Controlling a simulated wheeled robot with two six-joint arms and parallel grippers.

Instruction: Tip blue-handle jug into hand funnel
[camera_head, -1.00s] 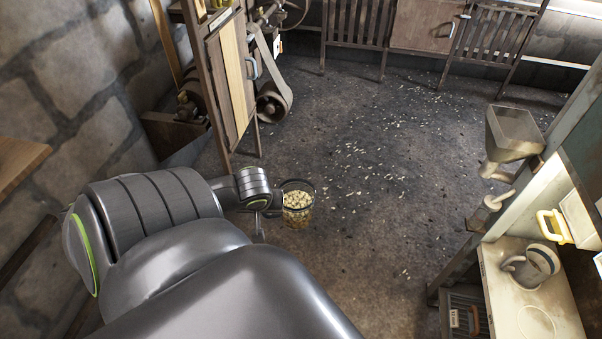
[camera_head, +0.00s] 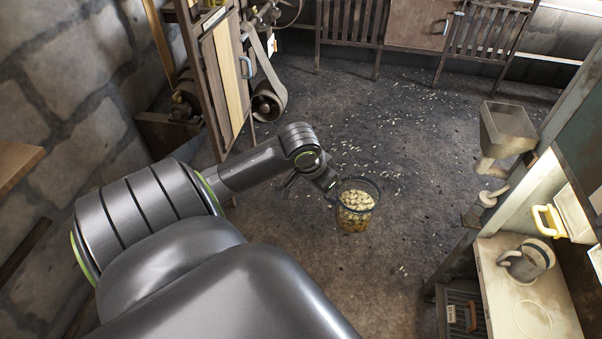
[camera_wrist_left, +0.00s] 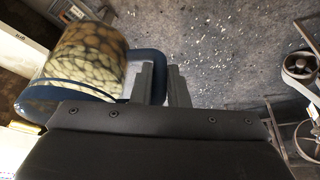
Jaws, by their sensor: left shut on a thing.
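The clear jug (camera_head: 357,212), holding pale grain-like pieces, hangs above the floor in the middle of the head view. It looks upright, with its rim facing up. My left gripper (camera_head: 330,186) is beside it on the left. In the left wrist view the gripper (camera_wrist_left: 162,84) is shut on the blue handle (camera_wrist_left: 153,66), and the jug (camera_wrist_left: 88,50) fills the upper left. The hand funnel (camera_head: 508,132), a square metal hopper with a spout below, is fixed to the post at right, well apart from the jug. My right gripper is not in view.
A worktop (camera_head: 497,285) at lower right holds a grey metal jug (camera_head: 530,262). A yellow handle (camera_head: 547,221) is above it. A wooden machine frame (camera_head: 224,80) stands at the back left. The floor between jug and funnel is open, with scattered pieces on it.

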